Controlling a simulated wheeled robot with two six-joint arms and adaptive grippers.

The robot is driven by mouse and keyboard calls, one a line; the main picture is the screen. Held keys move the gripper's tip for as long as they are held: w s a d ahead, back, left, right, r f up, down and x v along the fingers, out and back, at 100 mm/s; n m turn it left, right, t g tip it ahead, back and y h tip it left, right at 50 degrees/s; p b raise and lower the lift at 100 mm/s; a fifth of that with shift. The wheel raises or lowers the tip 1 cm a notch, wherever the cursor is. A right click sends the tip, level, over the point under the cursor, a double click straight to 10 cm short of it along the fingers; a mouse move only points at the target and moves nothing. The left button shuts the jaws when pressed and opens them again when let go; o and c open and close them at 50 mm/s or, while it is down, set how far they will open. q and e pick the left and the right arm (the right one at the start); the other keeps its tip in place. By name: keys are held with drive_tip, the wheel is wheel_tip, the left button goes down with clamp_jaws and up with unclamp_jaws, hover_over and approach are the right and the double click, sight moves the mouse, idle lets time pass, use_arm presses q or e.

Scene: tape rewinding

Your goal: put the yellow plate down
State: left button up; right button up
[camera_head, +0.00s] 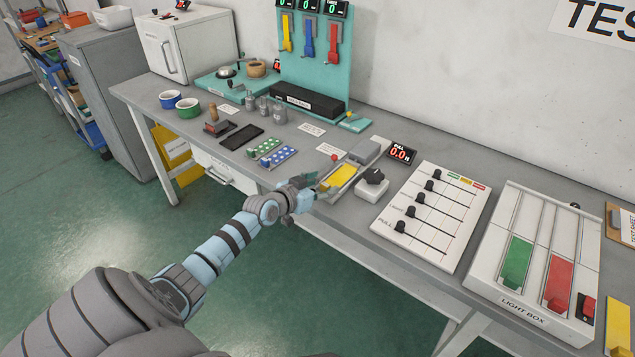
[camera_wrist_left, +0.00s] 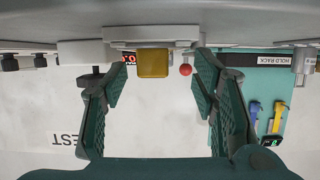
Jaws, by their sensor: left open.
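The yellow plate (camera_head: 340,176) lies on a grey device (camera_head: 366,151) at the front edge of the bench, left of the black-knobbed box. My left gripper (camera_head: 308,187) is open at the bench's front edge, just left of the plate. In the left wrist view, which is upside down, the yellow plate (camera_wrist_left: 154,63) shows beyond and between the spread fingers of the left gripper (camera_wrist_left: 160,88). Nothing is between the fingers, and they look apart from the plate. My right gripper is not in view.
A box with a black knob (camera_head: 372,184) and a white slider panel (camera_head: 432,215) stand to the right. A red ball knob (camera_wrist_left: 185,70) is beside the plate. Green and blue button blocks (camera_head: 277,157) lie to the left. The floor in front is free.

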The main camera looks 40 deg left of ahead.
use_arm(q)
drive_tip(key=shift+s+r, duration=0.1)
drive_tip(key=shift+r, duration=0.2)
drive_tip(key=r+p+v, duration=0.1)
drive_tip(key=p+v, duration=0.8)
drive_tip(key=v, duration=0.3)
drive_tip(key=s+f+g+y, duration=0.1)
drive_tip(key=s+f+g, duration=0.1)
drive_tip(key=s+f, duration=0.35)
drive_tip(key=s+f+n+g, duration=0.1)
drive_tip(key=s+f+g, duration=0.15)
drive_tip(key=f, duration=0.65)
drive_tip(key=s+f+g+y, duration=0.1)
drive_tip(key=s+f, duration=0.4)
drive_tip(key=f, duration=0.3)
drive_tip(key=s+d+f+g, duration=0.2)
drive_tip(key=s+d+f, duration=0.3)
drive_tip(key=s, duration=0.3)
drive_tip(key=s+d+f+m+g+h+b, duration=0.1)
drive_tip(key=s+d+f+g, duration=0.2)
drive_tip(key=s, duration=0.6)
drive_tip(key=s+d+f+g+b, duration=0.1)
drive_tip(key=s+d+f+g, duration=0.1)
drive_tip(key=s+d+f, duration=0.5)
drive_tip(key=shift+s+f, duration=0.9)
drive_tip(key=shift+f, duration=0.05)
